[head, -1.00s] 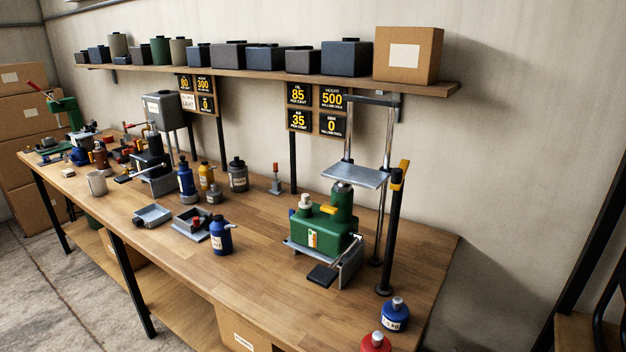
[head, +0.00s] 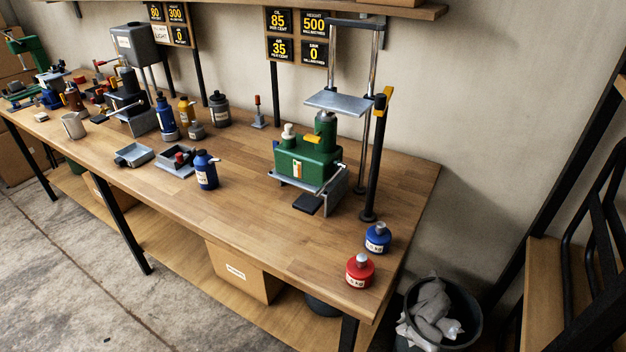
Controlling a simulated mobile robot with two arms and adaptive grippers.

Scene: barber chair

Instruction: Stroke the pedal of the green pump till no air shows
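The green pump (head: 308,160) stands on the wooden workbench toward the right, in a grey metal bracket. Its black pedal (head: 307,204) sticks out low at the front, just above the bench top. A yellow lever and a cream cap show on top of the pump. A sign board (head: 296,36) behind it reads OIL 85 per cent, AIR 35 per cent, HEIGHT 500 millimetres and a last panel of 0. Neither of my grippers is in view.
A press frame with a grey plate (head: 341,103) and a black post (head: 375,160) stand beside the pump. Red (head: 360,271) and blue (head: 378,238) bottles sit near the right end. Trays, bottles and another pump crowd the left. The bench front before the pedal is clear.

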